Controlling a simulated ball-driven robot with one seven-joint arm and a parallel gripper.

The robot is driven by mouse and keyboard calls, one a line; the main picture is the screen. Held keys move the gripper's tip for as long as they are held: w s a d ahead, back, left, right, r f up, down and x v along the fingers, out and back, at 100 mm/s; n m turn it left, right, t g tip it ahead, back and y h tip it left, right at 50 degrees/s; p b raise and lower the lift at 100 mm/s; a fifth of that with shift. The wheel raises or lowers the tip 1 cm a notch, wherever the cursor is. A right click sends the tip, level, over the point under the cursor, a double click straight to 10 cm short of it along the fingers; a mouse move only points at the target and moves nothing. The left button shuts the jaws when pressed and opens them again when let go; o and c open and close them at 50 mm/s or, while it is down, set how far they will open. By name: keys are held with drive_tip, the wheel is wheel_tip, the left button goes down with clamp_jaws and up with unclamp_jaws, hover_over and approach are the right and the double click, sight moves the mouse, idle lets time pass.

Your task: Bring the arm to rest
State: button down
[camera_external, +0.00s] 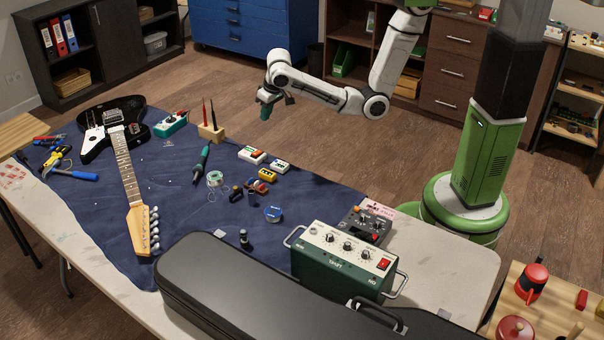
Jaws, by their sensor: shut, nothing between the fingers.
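My white arm reaches left from my green base and column, bent at the elbow. My gripper (266,110) points down over the wooden floor, beyond the far edge of the work table. It is small in this view; its fingers are shut with nothing held. It touches nothing that I can see.
The table's blue cloth (100,220) bears a black guitar (124,165), several tools and small pedals. A black case (230,285) and a green amplifier box (345,258) stand at the near side. A blue drawer cabinet (250,25) and brown shelves (345,45) stand behind my arm.

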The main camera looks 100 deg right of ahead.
drive_tip(key=s+f+n+y, duration=0.1)
drive_tip(key=s+f+n, duration=0.3)
drive_tip(key=s, duration=0.8)
drive_tip(key=s+f+n+g, duration=0.1)
drive_tip(key=s+f+n, duration=0.3)
drive_tip(key=s, duration=0.9)
drive_tip(key=shift+a+n+g+y+b, duration=0.3)
drive_tip(key=shift+a+y+b, duration=0.1)
drive_tip(key=shift+a, duration=0.05)
drive_tip(key=c, duration=1.8)
unclamp_jaws()
